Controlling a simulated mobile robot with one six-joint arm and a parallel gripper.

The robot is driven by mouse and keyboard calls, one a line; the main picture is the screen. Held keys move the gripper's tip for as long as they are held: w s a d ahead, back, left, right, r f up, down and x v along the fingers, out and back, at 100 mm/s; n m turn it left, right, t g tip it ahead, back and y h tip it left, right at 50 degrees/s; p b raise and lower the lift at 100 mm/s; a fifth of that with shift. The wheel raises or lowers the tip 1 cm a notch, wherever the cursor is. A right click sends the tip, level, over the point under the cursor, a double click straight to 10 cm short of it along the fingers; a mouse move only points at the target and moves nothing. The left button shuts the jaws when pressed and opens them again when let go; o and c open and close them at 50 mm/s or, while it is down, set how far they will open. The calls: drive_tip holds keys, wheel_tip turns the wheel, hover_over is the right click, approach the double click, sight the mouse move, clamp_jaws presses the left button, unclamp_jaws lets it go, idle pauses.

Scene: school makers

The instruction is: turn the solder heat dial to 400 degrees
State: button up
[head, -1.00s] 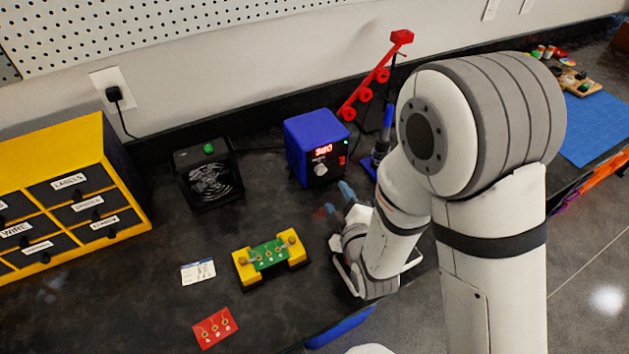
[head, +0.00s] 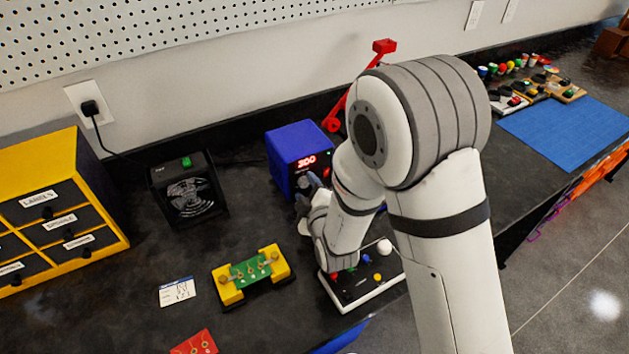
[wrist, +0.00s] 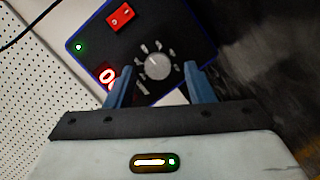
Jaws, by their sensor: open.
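The blue solder station (head: 293,146) stands at the back of the bench, its red display (head: 307,161) appearing to read 300. In the wrist view, the round silver-grey heat dial (wrist: 157,67) sits on the black front panel (wrist: 190,40), with white marks around it. My gripper (wrist: 157,76) is open, with one blue finger on each side of the dial. Gaps show between the fingers and the dial, and it is not held. In the head view my gripper (head: 308,188) is close in front of the station and hides much of the dial area.
A red power switch (wrist: 121,17) is on the same panel. A black fan (head: 188,190) stands left of the station. A yellow board holder (head: 251,275) and a white-edged button box (head: 362,283) are nearer the front. A red stand (head: 384,46) rises behind my arm.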

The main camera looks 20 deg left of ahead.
drive_tip(key=shift+w+a, duration=0.1)
drive_tip(key=shift+w, duration=0.2)
drive_tip(key=shift+f, duration=0.1)
drive_tip(key=shift+c, duration=0.5)
drive_tip(key=c, duration=0.9)
